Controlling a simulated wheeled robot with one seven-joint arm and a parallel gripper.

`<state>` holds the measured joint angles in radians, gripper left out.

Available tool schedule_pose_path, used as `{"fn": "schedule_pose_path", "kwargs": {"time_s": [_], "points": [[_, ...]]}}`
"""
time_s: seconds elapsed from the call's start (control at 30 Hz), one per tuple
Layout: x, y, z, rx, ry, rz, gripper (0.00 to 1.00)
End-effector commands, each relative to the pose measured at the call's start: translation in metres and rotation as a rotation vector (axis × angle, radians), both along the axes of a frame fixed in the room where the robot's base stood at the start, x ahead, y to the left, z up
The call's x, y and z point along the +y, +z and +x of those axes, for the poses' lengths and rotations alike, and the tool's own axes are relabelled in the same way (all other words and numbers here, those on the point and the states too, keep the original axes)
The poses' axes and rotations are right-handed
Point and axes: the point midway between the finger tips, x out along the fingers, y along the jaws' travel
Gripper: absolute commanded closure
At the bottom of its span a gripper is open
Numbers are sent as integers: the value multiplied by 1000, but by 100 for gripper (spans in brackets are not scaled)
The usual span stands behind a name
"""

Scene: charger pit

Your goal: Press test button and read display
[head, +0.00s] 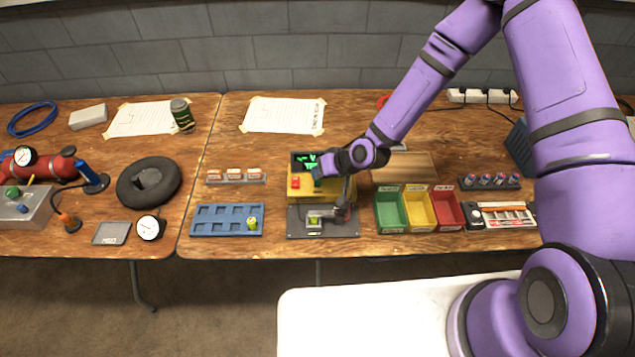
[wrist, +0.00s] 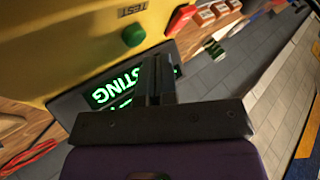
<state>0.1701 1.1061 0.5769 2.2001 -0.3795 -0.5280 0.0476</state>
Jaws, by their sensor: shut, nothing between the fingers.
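The yellow tester (head: 305,193) stands at the middle of the right table, with a dark display (head: 300,158) showing green marks at its back. In the wrist view, the yellow panel (wrist: 60,35) has a green button (wrist: 134,36) beside the word TEST. The display (wrist: 108,92) there shows green letters ending in "STING", upside down and partly covered by my fingers. My gripper (wrist: 157,62) is shut and empty, its tips close to the green button but apart from it in that picture. In the head view my gripper (head: 318,172) is over the tester and hides the button.
A blue tray (head: 205,221) is left; green, yellow and red bins (head: 390,208) are right. Several small blocks (head: 233,175) stand on a rack at left.

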Motion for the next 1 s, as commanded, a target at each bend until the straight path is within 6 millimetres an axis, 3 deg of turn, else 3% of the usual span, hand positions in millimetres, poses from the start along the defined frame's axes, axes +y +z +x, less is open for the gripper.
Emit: {"fn": "schedule_pose_path", "kwargs": {"time_s": [0.27,0.8,1.0], "points": [[0,1,0,-1,-1,0,100],[0,45,1,-2,-1,1,100],[0,50,0,0,-1,1,100]]}}
